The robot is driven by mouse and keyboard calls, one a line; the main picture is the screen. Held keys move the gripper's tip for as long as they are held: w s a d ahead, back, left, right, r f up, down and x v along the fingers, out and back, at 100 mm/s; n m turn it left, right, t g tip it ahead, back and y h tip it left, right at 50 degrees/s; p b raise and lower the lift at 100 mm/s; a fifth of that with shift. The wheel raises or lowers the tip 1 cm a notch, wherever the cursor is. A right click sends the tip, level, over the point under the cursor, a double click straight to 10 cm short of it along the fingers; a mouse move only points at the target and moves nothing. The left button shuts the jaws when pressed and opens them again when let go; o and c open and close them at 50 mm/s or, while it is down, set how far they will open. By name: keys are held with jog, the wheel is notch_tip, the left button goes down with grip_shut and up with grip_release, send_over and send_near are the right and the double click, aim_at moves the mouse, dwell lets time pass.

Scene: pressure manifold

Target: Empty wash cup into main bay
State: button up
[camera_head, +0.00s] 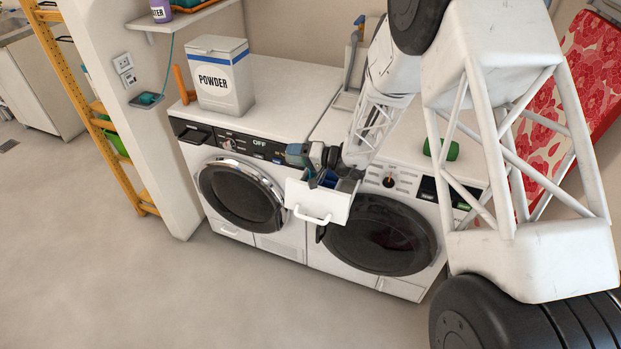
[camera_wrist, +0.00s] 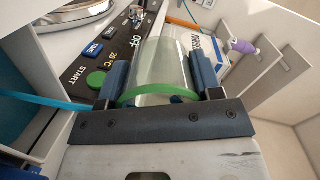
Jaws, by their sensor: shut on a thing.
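My gripper (camera_wrist: 160,80) is shut on a clear cup (camera_wrist: 160,58) with a green band at the end nearest my palm. The wrist view is strongly turned, and whether the cup holds anything cannot be told. In the head view my gripper (camera_head: 302,153) is just above the pulled-out white drawer (camera_head: 318,204), at its back left, beside the control panel. The drawer has a blue part (camera_head: 329,179) and dark compartments inside, partly hidden by my wrist. The main bay cannot be clearly told apart. Blue parts also show at the left of the wrist view.
The left washer (camera_head: 242,190) and right washer (camera_head: 385,232) stand side by side, doors shut. A POWDER box (camera_head: 222,88) stands on the left one. A green object (camera_head: 441,149) lies on the right one. A shelf (camera_head: 185,18) juts from the wall. The floor in front is clear.

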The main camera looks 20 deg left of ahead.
aim_at(291, 162)
jog(key=shift+d+r+y, duration=0.15)
jog(key=shift+r+y, duration=0.55)
jog(key=shift+r, duration=0.15)
dwell(0.3)
jog(key=shift+a+f+h, duration=0.2)
jog(key=shift+f+h, duration=0.6)
jog(key=shift+f, duration=0.1)
jog(key=shift+a+f+h, duration=0.3)
jog(key=shift+a+h, duration=0.2)
jog(key=shift+h, duration=0.3)
jog(key=shift+a+f+h, duration=0.2)
jog(key=shift+f+h, duration=0.7)
jog(key=shift+f, duration=0.1)
jog(key=shift+f+h, duration=0.1)
jog(key=shift+h, duration=0.2)
jog(key=shift+r+h, duration=0.35)
jog(key=shift+h, duration=0.35)
jog(key=shift+a+f+h, duration=0.1)
jog(key=shift+f+h, duration=0.35)
jog(key=shift+h, duration=0.55)
jog(key=shift+a+f+h, duration=0.15)
jog(key=shift+f+h, duration=0.05)
jog(key=shift+h, duration=0.4)
